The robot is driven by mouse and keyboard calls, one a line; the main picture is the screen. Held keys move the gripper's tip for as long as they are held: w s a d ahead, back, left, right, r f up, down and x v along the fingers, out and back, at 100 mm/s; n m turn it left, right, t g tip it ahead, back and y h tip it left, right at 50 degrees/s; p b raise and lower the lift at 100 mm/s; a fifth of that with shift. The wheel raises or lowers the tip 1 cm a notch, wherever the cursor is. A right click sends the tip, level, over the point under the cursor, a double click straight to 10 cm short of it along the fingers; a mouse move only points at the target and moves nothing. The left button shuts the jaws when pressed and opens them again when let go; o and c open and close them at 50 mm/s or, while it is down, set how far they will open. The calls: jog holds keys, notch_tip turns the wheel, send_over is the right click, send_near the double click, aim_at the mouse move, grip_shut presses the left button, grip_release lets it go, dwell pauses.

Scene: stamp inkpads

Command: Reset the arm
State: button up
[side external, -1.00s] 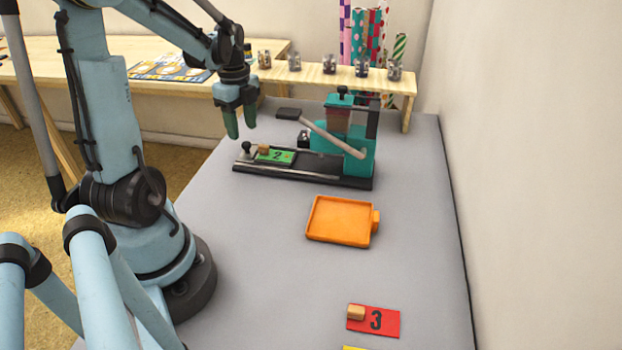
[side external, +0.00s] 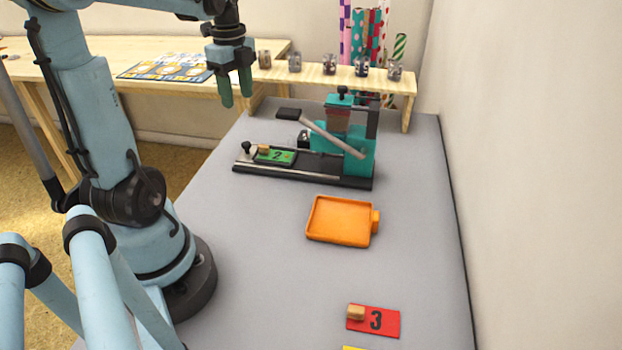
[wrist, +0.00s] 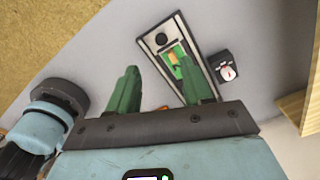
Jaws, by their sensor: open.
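My gripper (side external: 236,89) hangs fingers-down in the air, above and behind the left end of the stamping press in the side view. Its two green fingers are apart with nothing between them. In the wrist view the open fingers (wrist: 162,90) also show empty, with the press's slide below them. The teal and black press (side external: 345,150) stands on the grey table. A green card marked 2 (side external: 275,156) with a small wooden block (side external: 263,149) lies on its slide.
An orange tray (side external: 341,239) sits mid-table. A red card marked 3 (side external: 383,322) with a wooden block (side external: 356,312) lies nearer, beside a partly cut-off yellow card (side external: 354,348). A wooden shelf (side external: 335,77) with several small clear items stands behind the press.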

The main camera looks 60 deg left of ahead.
jog(key=s+d+f+n+t, duration=0.1)
jog(key=d+f+n, duration=0.2)
jog(key=d+n, duration=0.45)
jog(key=s+d+f+n+t, duration=0.1)
jog(key=d+f+n+t, duration=0.2)
jog(key=d, duration=0.7)
jog(key=w+d+r+n+t, duration=0.3)
jog(key=w+d+r, duration=0.1)
jog(key=d, duration=0.4)
jog(key=shift+w+r, duration=0.2)
jog(key=shift+w, duration=0.55)
